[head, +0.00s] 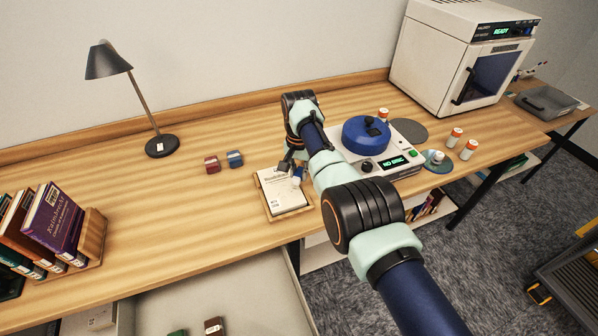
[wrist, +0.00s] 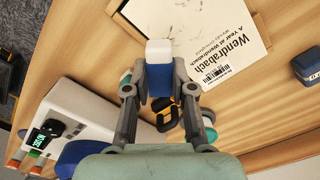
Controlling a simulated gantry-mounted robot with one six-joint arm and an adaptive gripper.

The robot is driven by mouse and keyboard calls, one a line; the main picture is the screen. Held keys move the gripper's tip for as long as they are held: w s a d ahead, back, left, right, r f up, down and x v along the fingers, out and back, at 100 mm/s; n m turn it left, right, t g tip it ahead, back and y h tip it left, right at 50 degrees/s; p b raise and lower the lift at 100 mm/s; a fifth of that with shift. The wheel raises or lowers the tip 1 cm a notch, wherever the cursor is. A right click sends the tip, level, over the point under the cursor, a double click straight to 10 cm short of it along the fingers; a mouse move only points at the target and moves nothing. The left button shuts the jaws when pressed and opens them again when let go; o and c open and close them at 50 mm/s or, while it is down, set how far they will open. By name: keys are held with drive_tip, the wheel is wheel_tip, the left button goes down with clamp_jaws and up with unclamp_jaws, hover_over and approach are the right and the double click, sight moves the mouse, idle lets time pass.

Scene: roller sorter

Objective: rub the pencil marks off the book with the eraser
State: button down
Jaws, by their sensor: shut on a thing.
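The book (head: 284,194) has a white cover with black print and lies in a shallow wooden tray (head: 270,208) on the bench. In the head view my gripper (head: 291,170) is over the book's upper right part. I cannot tell whether the eraser touches the cover.
A red box (head: 212,164) and a blue box (head: 235,159) lie behind the book. A white machine with a blue rotor (head: 367,137) stands close to its right. A lamp (head: 161,146) and a book rack (head: 92,238) stand left. The bench between is clear.

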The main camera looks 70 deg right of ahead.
drive_tip(key=shift+r+p, duration=0.3)
drive_tip(key=shift+r, duration=0.55)
wheel_tip(320, 180, up, 3)
drive_tip(key=p, duration=0.3)
drive_tip(key=shift+r, duration=0.1)
